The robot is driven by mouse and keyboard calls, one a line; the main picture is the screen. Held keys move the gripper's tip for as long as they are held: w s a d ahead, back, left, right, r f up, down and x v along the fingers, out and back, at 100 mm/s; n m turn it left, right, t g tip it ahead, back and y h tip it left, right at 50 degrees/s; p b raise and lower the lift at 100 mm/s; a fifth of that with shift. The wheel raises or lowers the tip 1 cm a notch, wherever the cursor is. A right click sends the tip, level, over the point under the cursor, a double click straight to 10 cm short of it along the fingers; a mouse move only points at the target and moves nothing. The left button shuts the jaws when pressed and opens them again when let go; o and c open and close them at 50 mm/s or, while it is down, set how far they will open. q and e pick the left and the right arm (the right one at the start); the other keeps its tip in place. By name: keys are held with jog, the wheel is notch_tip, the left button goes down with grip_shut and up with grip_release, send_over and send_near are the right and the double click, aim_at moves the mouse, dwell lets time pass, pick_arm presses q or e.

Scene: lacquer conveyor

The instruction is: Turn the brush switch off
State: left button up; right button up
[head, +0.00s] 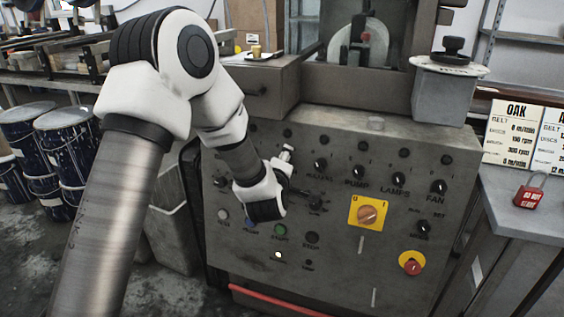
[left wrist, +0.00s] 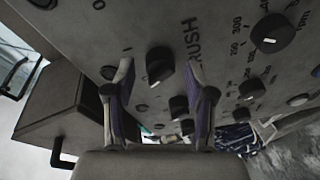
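The brush switch (left wrist: 160,65) is a black rotary knob with a pale pointer mark, seen in the left wrist view beside lettering that ends in "USH". My left gripper (left wrist: 161,72) is open, with one fingertip on each side of this knob. I cannot tell whether the fingers touch it. In the head view my left gripper (head: 286,154) is at the grey control panel (head: 335,260), and my arm hides the brush switch. My right gripper is not in view.
The pump (head: 358,173), lamps (head: 399,179) and fan (head: 438,187) knobs line the panel to the right. Below are an orange rotary switch (head: 367,213) on yellow and a red stop button (head: 412,262). A red padlock (head: 530,196) lies on the right-hand bench. Blue drums (head: 65,145) stand left.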

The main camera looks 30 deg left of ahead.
pick_arm(q)
jog(key=v, duration=1.2)
